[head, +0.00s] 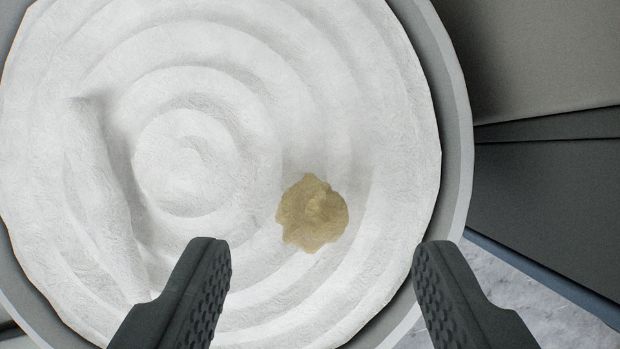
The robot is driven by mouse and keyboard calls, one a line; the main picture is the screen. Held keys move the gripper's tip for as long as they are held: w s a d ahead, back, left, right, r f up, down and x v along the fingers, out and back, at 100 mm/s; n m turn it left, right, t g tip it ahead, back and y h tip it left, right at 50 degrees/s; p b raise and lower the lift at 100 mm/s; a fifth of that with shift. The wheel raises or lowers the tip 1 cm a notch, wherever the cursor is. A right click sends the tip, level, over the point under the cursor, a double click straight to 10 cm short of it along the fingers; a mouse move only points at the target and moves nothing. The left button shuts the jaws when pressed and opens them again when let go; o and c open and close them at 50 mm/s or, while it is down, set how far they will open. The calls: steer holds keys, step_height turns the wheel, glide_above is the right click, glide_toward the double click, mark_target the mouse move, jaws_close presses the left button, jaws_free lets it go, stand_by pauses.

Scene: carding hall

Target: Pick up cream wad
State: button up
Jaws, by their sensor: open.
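The cream wad (312,214) is a small, ragged tan-yellow clump. It lies on coiled white fibre (186,162) that fills a round grey can (456,130). My gripper (323,245) shows at the bottom of the head view, with its two dark, textured fingers wide apart. The wad appears in the gap between the fingertips, a little above their line in the picture. Neither finger appears to touch it. How far the fingertips are above the fibre is hard to tell.
The can's grey rim curves around the fibre, passing behind the right finger. A raised white roll of fibre (105,190) lies on the left. Dark grey panels (550,190) stand to the right of the can, with pale speckled floor (515,290) below them.

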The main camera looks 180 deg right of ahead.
mark_target(308, 226)
steer(key=x, duration=0.5)
steer(key=shift+s+a+f, duration=0.1)
steer(key=shift+s+a, duration=0.05)
steer(key=shift+s, duration=0.25)
steer(key=shift+c, duration=0.2)
steer(key=c, duration=1)
